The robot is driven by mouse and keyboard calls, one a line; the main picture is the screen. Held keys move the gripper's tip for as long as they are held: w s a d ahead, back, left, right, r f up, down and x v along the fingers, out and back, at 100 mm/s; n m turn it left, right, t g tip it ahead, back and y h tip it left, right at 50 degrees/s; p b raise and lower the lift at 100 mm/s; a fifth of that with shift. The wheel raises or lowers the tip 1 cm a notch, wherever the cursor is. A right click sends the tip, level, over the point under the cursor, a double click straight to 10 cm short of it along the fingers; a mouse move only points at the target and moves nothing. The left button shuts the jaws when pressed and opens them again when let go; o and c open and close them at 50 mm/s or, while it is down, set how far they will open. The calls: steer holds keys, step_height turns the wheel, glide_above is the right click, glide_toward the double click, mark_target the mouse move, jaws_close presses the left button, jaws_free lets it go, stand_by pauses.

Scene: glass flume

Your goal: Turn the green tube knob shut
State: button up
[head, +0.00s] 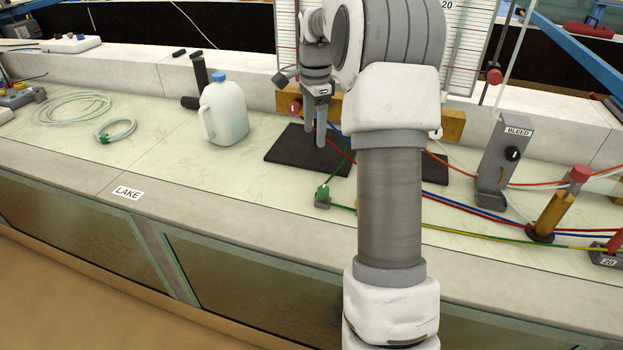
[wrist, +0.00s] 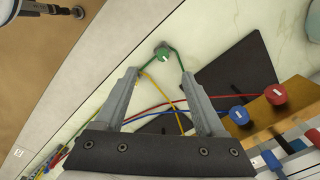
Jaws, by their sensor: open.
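The green tube knob (head: 323,192) sits on a small grey block near the front of the pale worktop in the head view. A green tube runs to it. In the wrist view the green knob (wrist: 162,51) lies beyond and between my fingertips, with a pale mark on its face and green tube on both sides. My gripper (head: 315,142) is open and empty, fingers pointing down, above and behind the knob in the head view. Its two fingers also show in the wrist view (wrist: 160,72), spread apart and not touching the knob.
A black mat (head: 292,150) lies under my gripper. Red and blue tubes cross behind the knob. A white jug (head: 223,112) stands left, and the grey BLEED post (head: 503,165) stands right. A wooden block with a red knob (head: 293,108) is behind.

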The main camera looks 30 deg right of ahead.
mark_target(323, 189)
steer(key=shift+m, duration=0.9)
steer(key=d+f+b, duration=0.1)
steer(key=f, duration=0.6)
steer(key=d+f+b, duration=0.1)
steer(key=f, duration=0.5)
steer(key=w+d+f+b, duration=0.1)
steer(key=f, duration=0.6)
steer(key=shift+d+f+b, duration=0.3)
steer(key=shift+d+f, duration=0.05)
steer(key=shift+d, duration=0.05)
jaws_close()
